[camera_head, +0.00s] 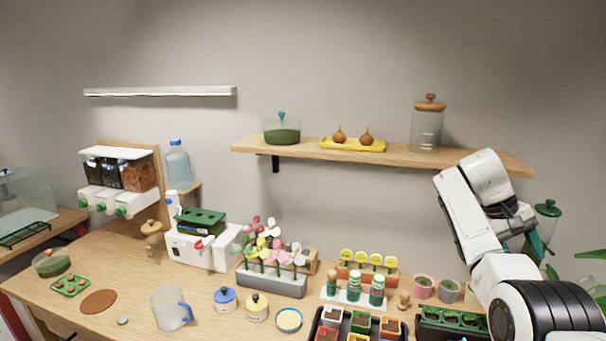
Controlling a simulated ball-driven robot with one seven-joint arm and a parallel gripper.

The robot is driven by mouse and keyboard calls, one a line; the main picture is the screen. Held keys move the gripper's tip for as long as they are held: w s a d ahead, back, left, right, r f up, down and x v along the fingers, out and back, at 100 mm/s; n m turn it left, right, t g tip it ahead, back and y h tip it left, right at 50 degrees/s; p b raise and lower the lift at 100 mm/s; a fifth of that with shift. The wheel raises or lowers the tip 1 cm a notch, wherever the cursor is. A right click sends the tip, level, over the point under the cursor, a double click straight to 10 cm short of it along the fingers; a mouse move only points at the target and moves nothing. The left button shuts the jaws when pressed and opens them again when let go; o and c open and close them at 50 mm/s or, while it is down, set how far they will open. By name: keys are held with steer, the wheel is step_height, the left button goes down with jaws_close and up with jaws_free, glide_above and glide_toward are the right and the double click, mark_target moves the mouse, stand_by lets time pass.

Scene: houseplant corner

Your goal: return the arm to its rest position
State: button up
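My white arm (487,205) is folded at the right side of the head view, in front of the right end of the wall shelf. Its upper bend stands at about the shelf's height.
The wooden table (120,258) is crowded: a clear jug (168,308), a flower planter (272,282), small tins and a black tray (316,326) of pots. The wall shelf (310,152) holds a glass jar (427,130), a yellow tray (353,146) and a green-filled bowl (282,134).

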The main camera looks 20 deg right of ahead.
steer(key=s+a+f+n+t, duration=0.1)
steer(key=a+f+t, duration=0.1)
steer(key=a+f, duration=0.4)
steer(key=s+a+f+t+y, duration=0.1)
steer(key=a+f+t, duration=0.1)
steer(key=a+f, duration=0.5)
steer(key=s+a+f+n+t, duration=0.1)
steer(key=a+f, duration=0.5)
steer(key=f, duration=0.4)
steer(key=shift+s+a+f+n+t, duration=0.15)
steer(key=shift+s+n+t, duration=0.15)
steer(key=shift+t, duration=0.1)
steer(key=s+a+n+t+y, duration=0.2)
steer(key=s+a+t+y, duration=0.2)
steer(key=s+a, duration=1.25)
steer(key=s+d+f+g+b, duration=0.3)
steer(key=s+f+g+b, duration=0.1)
steer(key=s+f, duration=0.7)
steer(key=shift+s+f+m+b, duration=0.25)
steer(key=shift+s+m+b, duration=0.2)
steer(key=shift+b, duration=0.3)
